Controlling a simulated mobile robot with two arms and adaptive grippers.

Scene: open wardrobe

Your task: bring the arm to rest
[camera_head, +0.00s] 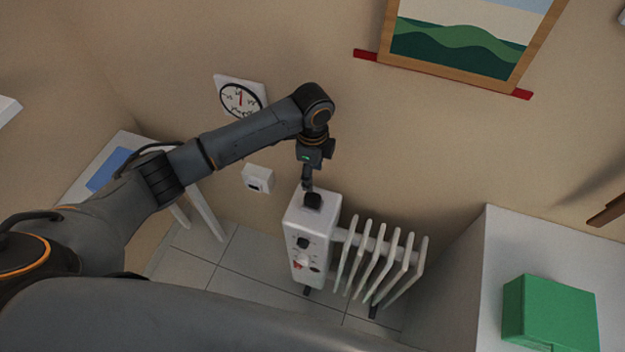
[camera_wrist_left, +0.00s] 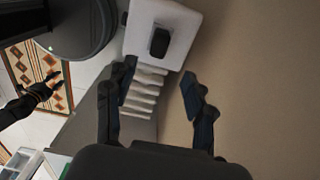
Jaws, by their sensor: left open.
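My left arm reaches across the camera_head view from the left and bends down at its wrist. My left gripper (camera_head: 308,180) hangs just above the white heater (camera_head: 300,230), beside a black part (camera_head: 313,201) on its top. In the left wrist view the two fingers of the left gripper (camera_wrist_left: 158,88) are spread, with nothing between them. That view also shows the heater top (camera_wrist_left: 180,22) with its black part (camera_wrist_left: 160,42) beyond the fingertips. A dark gripper, apparently my right one (camera_wrist_left: 45,88), shows small at the left of that view; its jaws are unclear.
The heater's white fins (camera_head: 375,260) stand to its right. A green box (camera_head: 549,315) sits on a white surface (camera_head: 490,270) at lower right. A clock (camera_head: 241,98), a wall socket (camera_head: 257,179) and a framed picture (camera_head: 465,50) are on the wall. A patterned rug (camera_wrist_left: 38,70) lies on the floor.

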